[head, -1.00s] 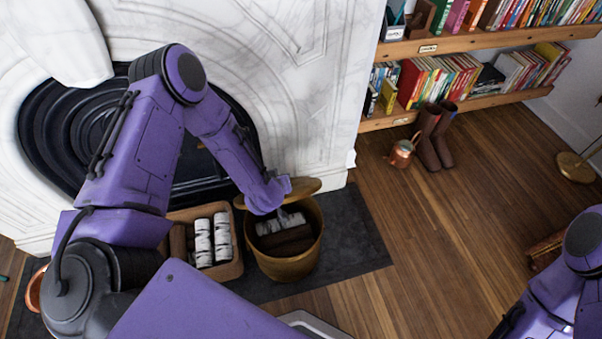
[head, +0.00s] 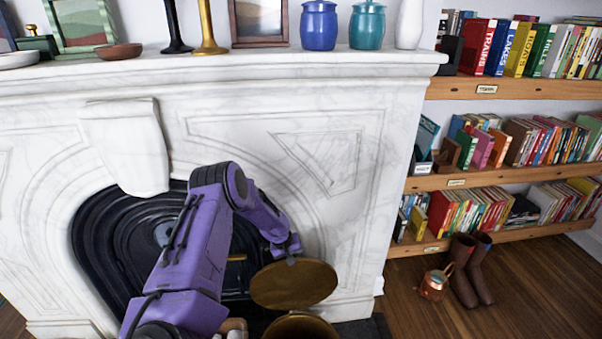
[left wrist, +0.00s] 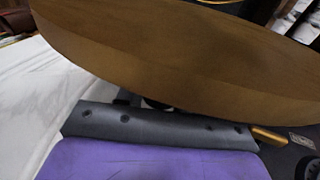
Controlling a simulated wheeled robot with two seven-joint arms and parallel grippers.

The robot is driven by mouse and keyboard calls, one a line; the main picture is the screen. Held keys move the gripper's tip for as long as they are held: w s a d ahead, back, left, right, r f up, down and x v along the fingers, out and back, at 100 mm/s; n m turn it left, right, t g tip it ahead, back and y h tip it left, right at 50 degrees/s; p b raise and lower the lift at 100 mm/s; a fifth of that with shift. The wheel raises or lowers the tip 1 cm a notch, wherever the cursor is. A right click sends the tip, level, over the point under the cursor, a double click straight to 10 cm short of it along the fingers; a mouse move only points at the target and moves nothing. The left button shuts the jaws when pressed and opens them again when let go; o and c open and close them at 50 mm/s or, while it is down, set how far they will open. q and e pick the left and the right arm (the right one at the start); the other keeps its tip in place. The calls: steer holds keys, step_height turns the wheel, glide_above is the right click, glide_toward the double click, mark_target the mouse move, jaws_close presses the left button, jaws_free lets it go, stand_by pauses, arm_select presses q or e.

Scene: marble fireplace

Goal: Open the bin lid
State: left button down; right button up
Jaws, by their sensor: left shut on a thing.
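The round brass-coloured bin lid (head: 296,287) is raised and tilted over the bin (head: 300,328) at the bottom of the head view. Only the bin's upper part shows at the frame's lower edge. My left gripper (head: 290,260) is at the lid's far upper edge and is shut on it. In the left wrist view the lid (left wrist: 190,60) fills the upper part as a brown disc, close to the gripper. The fingertips are hidden there. My right gripper is in neither view.
The white marble fireplace (head: 330,170) stands close behind the bin, with vases and jars along its mantel (head: 230,64). Bookshelves (head: 500,180) are at the right. Brown boots (head: 466,270) and a copper watering can (head: 434,285) stand on open wooden floor.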

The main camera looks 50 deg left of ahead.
arm_select(q)
steer(key=shift+w+a+f, duration=0.1)
steer(key=shift+a, duration=0.05)
stand_by(0.3)
steer(key=c, duration=0.8)
jaws_free()
steer(key=p+v, duration=0.2)
steer(key=v, duration=0.8)
steer(key=shift+w+a+r+p, duration=0.1)
steer(key=shift+r+p, duration=0.1)
steer(key=shift+p, duration=0.15)
